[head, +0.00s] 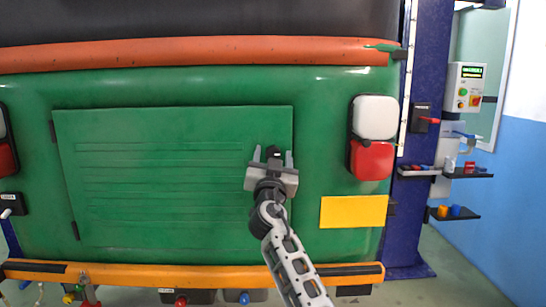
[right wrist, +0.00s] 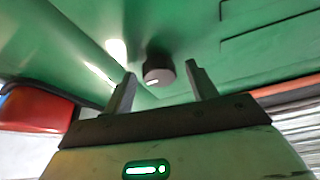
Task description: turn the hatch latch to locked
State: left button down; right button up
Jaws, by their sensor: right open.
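The hatch (head: 165,150) is a ribbed green panel in the green vehicle body, lying flush and closed. Its latch (head: 273,150) is a small dark round knob near the panel's right edge. In the right wrist view the latch (right wrist: 158,72) shows as a black cylinder with a short pale mark. My right gripper (head: 273,158) is open, its fingers pointing up at the hatch. The right wrist view shows the fingers (right wrist: 161,72) on either side of the knob, with gaps to both; whether they reach around it is unclear. My left gripper is out of view.
A white and red lamp (head: 375,117) and a yellow plate (head: 353,211) sit right of the hatch. An orange bumper (head: 130,276) runs below it. A blue post (head: 425,130) with shelves stands at the right. The panel left of my gripper is clear.

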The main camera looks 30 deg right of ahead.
jog(key=c, duration=1)
